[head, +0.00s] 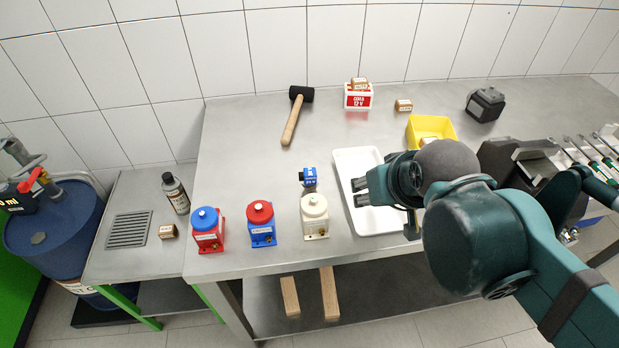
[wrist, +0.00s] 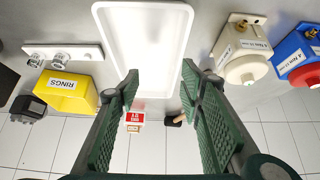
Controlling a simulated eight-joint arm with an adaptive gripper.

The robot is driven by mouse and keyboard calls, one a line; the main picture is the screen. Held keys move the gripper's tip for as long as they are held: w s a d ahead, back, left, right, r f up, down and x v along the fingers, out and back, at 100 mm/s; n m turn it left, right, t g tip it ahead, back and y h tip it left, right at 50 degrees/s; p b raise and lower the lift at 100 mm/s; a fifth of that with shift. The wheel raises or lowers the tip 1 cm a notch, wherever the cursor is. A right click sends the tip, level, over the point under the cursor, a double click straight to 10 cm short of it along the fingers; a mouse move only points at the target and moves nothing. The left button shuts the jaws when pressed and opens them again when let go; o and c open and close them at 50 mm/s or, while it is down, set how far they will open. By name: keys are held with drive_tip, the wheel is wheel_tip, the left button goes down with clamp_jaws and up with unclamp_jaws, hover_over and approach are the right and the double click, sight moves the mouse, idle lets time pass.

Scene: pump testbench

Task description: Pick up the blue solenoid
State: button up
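The blue solenoid (head: 309,177) is a small blue block with a white label and a dark end. It stands on the steel bench in the head view, left of the white tray (head: 347,165) and behind the cream pump. My gripper (head: 361,192) is over the tray, to the right of the solenoid and apart from it. In the wrist view my gripper (wrist: 159,80) has its two green fingers spread wide with nothing between them but the view of the tray (wrist: 106,45). I cannot make out the solenoid in the wrist view.
Red (head: 208,230), blue (head: 262,223) and cream (head: 314,216) pumps line the front edge. Behind are a mallet (head: 294,115), a red-and-white box (head: 358,98), a yellow bin (head: 431,129) and a dark block (head: 485,105). Bench behind the solenoid is clear.

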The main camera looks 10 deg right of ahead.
drive_tip(key=w+r+n+p, duration=0.1)
drive_tip(key=r+p, duration=0.1)
drive_tip(key=r+n+g+p, duration=0.1)
drive_tip(key=n+g+p, duration=0.6)
drive_tip(key=n+p, duration=0.9)
hover_over(309, 172)
drive_tip(key=shift+w+d+r, duration=0.1)
drive_tip(key=shift+d+r, duration=0.05)
drive_tip(key=shift+d, duration=0.15)
drive_tip(key=shift+w+a+f, duration=0.1)
drive_tip(key=shift+a+f, duration=0.15)
drive_tip(key=shift+f, duration=0.1)
drive_tip(key=shift+f, duration=1.2)
drive_tip(key=shift+f, duration=0.1)
drive_tip(key=shift+a+f+b, duration=0.1)
drive_tip(key=shift+f+b, duration=0.25)
drive_tip(key=shift+f, duration=2.15)
